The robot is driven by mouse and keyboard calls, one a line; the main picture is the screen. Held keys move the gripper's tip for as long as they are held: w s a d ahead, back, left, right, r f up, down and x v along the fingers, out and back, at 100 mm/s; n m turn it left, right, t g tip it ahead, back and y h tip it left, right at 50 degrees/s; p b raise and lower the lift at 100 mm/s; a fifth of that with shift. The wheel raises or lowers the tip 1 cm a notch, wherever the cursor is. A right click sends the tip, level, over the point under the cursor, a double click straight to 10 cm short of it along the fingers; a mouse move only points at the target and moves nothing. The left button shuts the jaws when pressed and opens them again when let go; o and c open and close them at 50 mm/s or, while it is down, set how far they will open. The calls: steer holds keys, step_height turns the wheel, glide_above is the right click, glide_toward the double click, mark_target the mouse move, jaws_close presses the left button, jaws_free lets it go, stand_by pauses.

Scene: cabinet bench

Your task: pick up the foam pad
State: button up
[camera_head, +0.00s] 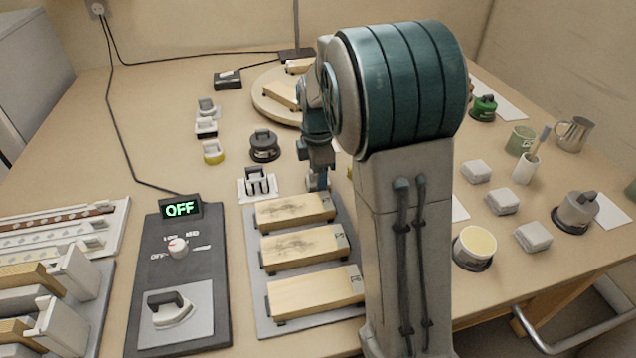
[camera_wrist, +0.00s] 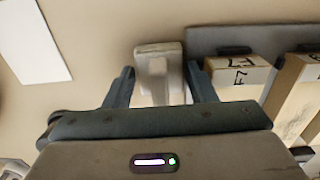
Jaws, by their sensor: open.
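My gripper (camera_wrist: 160,72) is open in the wrist view, with one finger on each side of a pale grey-white block (camera_wrist: 158,62). The block may be the foam pad, but I cannot tell its material. A gap shows between the block and the left finger; contact with the right finger is unclear. In the head view my gripper (camera_head: 318,178) points down just beyond the farthest wooden block (camera_head: 295,210), and my arm hides much of the area around it.
Several wooden-topped blocks lie on a grey mat (camera_head: 262,312), close to my gripper's right finger in the wrist view. A white rack (camera_head: 258,184) stands left of my gripper. A control panel (camera_head: 150,245) reads OFF. Small pale pads (camera_head: 503,201), a tin and a mug (camera_head: 573,134) stand at right.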

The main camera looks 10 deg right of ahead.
steer(key=c, duration=0.6)
steer(key=shift+r, duration=0.1)
steer(key=shift+r, duration=0.55)
steer(key=r, duration=0.2)
steer(key=d+r+p, duration=0.1)
steer(key=shift+s+r, duration=0.1)
steer(key=shift+r, duration=0.25)
steer(key=s+d+r, duration=0.1)
steer(key=d+r, duration=0.1)
steer(key=d, duration=0.1)
steer(key=s+d+r+p, duration=0.1)
steer(key=d+r, duration=0.1)
steer(key=d, duration=0.1)
steer(key=s+d+r+p, duration=0.1)
steer(key=d+r, duration=0.1)
steer(key=d, duration=0.2)
steer(key=shift+s, duration=0.35)
steer(key=shift+o, duration=1)
steer(key=shift+c, duration=0.7)
